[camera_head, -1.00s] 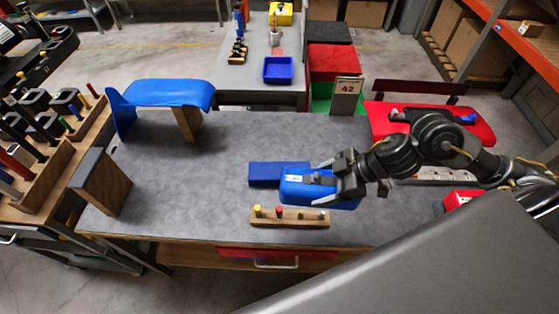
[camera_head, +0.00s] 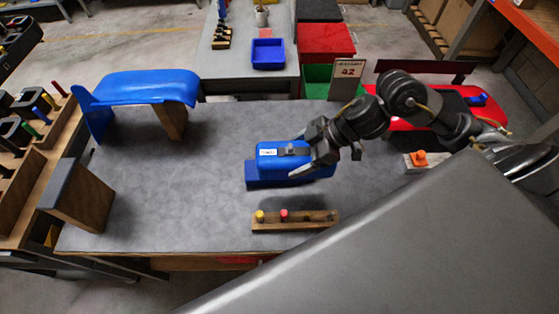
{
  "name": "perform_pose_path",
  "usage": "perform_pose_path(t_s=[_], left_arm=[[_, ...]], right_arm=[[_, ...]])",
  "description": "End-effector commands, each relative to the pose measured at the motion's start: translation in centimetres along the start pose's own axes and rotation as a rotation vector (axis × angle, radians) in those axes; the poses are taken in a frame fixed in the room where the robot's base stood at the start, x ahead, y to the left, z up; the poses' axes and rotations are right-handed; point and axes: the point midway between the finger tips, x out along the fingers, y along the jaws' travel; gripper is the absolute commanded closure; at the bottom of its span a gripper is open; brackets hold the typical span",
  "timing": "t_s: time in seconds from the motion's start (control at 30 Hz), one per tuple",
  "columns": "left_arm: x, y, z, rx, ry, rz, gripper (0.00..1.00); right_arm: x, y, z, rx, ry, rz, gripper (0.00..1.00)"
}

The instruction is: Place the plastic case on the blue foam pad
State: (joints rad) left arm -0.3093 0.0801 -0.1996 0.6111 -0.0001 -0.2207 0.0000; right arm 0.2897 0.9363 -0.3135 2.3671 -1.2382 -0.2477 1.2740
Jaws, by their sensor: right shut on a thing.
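The plastic case (camera_head: 268,153), blue with a white label and a dark handle on top, is over the blue foam pad (camera_head: 252,174) on the grey bench. The darker pad shows along the case's left and front edges; the rest of it is hidden. I cannot tell whether the case touches the pad or is held just above it. The case's right end sticks out past the visible pad. My right gripper (camera_head: 303,155) comes in from the right and is shut on the case near its handle. My left gripper is not in view.
A wooden peg block (camera_head: 296,220) lies in front of the pad. A blue curved panel on a wooden support (camera_head: 145,88) and an angled wooden block (camera_head: 78,195) stand at the left. A block with an orange knob (camera_head: 418,160) is at the right. The bench's left middle is clear.

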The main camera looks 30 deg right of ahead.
Motion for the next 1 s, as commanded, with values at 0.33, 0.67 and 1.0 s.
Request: perform_pose_path(t_s=[0.33,0.67,1.0], left_arm=[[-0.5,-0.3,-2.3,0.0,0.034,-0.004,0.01],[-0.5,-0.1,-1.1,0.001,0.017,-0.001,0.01],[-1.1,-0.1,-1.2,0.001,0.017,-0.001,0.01]], right_arm=[[6.2,5.0,1.0,0.003,0.004,-0.005,0.54],[7.5,6.0,1.5,-0.001,0.004,-0.004,0.54],[10.0,6.2,3.8,-0.002,0.004,-0.004,0.54]])
